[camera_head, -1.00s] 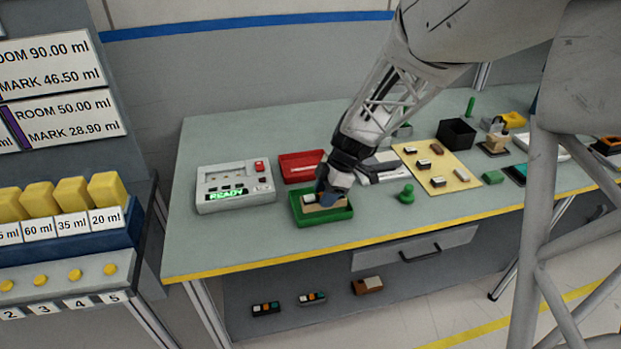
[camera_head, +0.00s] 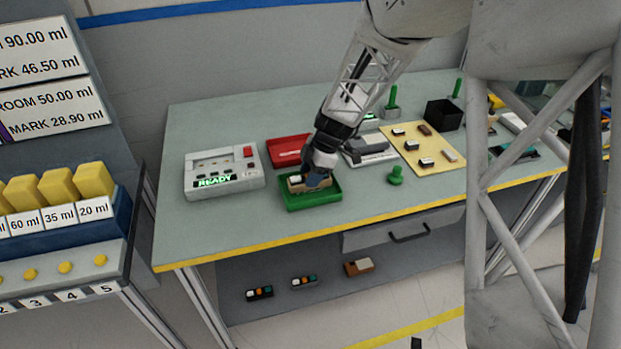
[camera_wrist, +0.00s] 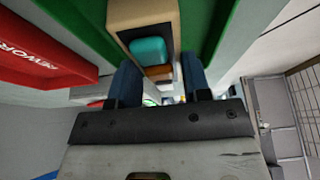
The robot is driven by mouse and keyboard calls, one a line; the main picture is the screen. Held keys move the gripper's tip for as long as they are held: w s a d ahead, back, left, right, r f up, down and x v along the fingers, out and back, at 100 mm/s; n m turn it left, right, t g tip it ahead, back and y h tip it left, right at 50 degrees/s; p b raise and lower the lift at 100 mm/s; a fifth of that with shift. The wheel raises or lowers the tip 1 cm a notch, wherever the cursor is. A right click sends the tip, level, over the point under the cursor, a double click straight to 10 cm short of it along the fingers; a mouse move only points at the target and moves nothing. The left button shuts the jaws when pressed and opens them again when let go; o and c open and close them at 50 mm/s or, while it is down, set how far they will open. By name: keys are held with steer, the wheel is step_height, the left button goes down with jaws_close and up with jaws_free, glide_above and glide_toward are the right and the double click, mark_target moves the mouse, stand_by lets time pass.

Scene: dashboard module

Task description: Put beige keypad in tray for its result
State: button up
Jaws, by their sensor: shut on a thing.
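The beige keypad (camera_head: 296,187) is in my gripper (camera_head: 318,180), over or inside the green tray (camera_head: 312,207); I cannot tell whether it touches the tray floor. In the wrist view the keypad (camera_wrist: 174,14) has a beige casing, a dark face and teal and orange buttons. My gripper's blue fingers (camera_wrist: 161,82) are on either side of it. The green tray's wall (camera_wrist: 222,35) shows beside it in the wrist view. The gripper hides part of the keypad in the head view.
A red tray (camera_head: 286,151) is just behind the green one. A grey tester (camera_head: 224,174) reading READY stands to the left. A green knob (camera_head: 395,176), a grey device (camera_head: 369,148) and a yellow board (camera_head: 422,149) with small parts are to the right.

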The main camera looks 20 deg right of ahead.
steer(key=shift+f, duration=0.85)
steer(key=shift+f, duration=0.1)
steer(key=o, duration=1)
steer(key=shift+c, duration=0.2)
steer(key=v, duration=1.2)
steer(key=shift+d, duration=0.1)
